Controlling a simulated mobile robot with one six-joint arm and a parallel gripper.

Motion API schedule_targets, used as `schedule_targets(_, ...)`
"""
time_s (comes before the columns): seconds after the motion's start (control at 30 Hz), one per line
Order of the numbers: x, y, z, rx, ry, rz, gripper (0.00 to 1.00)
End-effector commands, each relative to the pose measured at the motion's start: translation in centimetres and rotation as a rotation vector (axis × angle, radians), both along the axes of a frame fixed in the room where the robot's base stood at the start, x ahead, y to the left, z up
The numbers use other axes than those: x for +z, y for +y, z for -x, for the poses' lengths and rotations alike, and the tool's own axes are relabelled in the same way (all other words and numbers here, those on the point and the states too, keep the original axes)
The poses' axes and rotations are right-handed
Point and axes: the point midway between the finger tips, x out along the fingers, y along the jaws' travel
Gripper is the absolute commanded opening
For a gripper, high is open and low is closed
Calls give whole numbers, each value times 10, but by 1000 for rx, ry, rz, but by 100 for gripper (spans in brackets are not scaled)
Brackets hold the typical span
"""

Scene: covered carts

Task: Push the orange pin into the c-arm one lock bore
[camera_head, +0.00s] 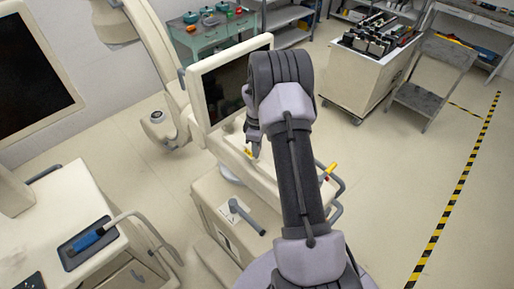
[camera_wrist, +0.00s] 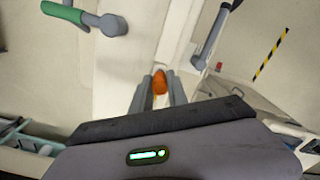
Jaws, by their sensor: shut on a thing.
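An orange pin (camera_wrist: 160,83) sits between the two grey fingers of my gripper (camera_wrist: 160,77) in the wrist view. The fingers are shut on it, and its rounded orange end shows. In the head view my gripper (camera_head: 254,149) points down over the cream C-arm cart (camera_head: 207,188), just in front of its dark monitor (camera_head: 222,92). A small yellow-orange patch shows beside the fingertips there, too small to make out. I cannot make out the lock bore in either view, nor whether the pin touches the cart.
A grey lever (camera_head: 246,216) stands on the cart's near side; a green-and-grey handle (camera_wrist: 66,13) shows in the wrist view. A yellow-and-red handle (camera_head: 328,171) is right of my arm. Another cream console (camera_head: 70,215) stands at left. Open floor lies at right.

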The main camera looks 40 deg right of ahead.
Motion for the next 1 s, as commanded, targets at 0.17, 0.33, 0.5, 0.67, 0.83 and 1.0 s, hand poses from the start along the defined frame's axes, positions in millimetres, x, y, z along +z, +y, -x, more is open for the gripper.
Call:
schedule_targets(0.17,-5,0,0,0,0,0,0)
schedule_targets(0.33,-10,0,0,0,0,0,0)
schedule_targets(0.5,-14,0,0,0,0,0,0)
schedule_targets(0.67,-18,0,0,0,0,0,0)
schedule_targets(0.83,-22,0,0,0,0,0,0)
schedule_targets(1.0,-23,0,0,0,0,0,37)
